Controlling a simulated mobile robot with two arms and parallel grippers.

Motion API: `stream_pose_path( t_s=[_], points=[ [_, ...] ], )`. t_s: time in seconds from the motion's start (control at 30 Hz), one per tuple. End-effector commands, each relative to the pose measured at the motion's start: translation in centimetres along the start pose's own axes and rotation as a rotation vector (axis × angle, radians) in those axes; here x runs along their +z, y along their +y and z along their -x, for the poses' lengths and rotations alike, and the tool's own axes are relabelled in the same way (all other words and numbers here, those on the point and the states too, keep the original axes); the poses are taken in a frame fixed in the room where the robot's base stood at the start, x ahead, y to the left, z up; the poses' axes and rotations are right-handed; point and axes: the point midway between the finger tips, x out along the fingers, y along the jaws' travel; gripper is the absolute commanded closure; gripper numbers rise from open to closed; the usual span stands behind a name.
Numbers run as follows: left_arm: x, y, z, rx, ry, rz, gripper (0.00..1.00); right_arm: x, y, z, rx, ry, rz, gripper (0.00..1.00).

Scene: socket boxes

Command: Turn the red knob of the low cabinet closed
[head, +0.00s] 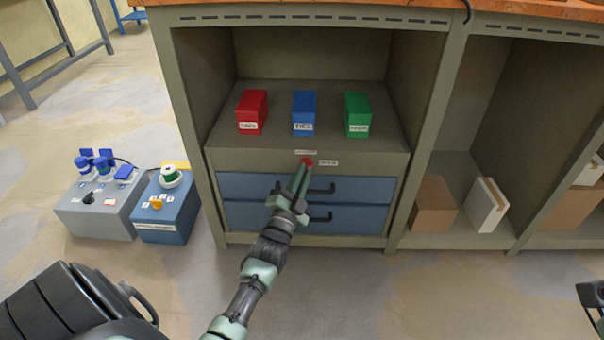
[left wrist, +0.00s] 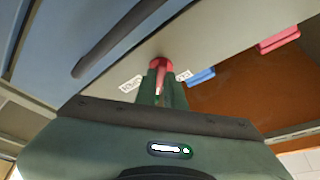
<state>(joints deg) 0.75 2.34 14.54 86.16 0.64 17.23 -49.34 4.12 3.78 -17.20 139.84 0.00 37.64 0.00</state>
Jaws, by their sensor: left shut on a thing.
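The low cabinet (head: 225,160) stands ahead, with an open shelf above two blue drawers. The red knob (head: 308,162) is on the grey strip between the shelf and the drawers, with small white labels near it. My left gripper (head: 303,168) reaches up to it and is shut on it. In the left wrist view the red knob (left wrist: 160,63) shows between the two green fingertips (left wrist: 161,78), with a white label on each side; the lettering is too small to read surely. Its exact turn angle is hidden by the fingers.
Red (head: 252,112), blue (head: 304,113) and green (head: 357,114) boxes stand on the shelf above the knob. Black drawer handles (head: 322,190) jut out just below it. Two socket boxes (head: 100,208) (head: 166,208) sit on the floor at left. Open floor lies in front.

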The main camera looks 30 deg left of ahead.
Motion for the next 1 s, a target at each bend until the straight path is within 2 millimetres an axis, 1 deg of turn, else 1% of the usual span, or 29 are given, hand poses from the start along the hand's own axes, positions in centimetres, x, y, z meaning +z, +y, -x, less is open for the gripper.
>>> stream_pose_path(
  t_s=[0.07, 0.6, 0.8, 1.0],
  points=[
    [0.01, 0.31, 0.06, -0.025, -0.003, 0.071, 1.00, -0.01, 0.01, -0.01, 0.000, 0.001, 0.000, 1.00],
    [-0.17, 0.69, -0.03, -0.217, -0.003, 0.529, 1.00, -0.06, 0.10, -0.13, 0.006, 0.005, 0.000, 1.00],
    [-0.21, 0.77, -0.07, -0.271, -0.003, 0.659, 1.00, -0.10, 0.12, -0.13, 0.008, 0.005, 0.000, 1.00],
    [-0.24, 0.82, -0.07, -0.306, -0.003, 0.745, 1.00, -0.05, 0.13, 0.00, 0.010, 0.000, -0.001, 1.00]
  ],
)
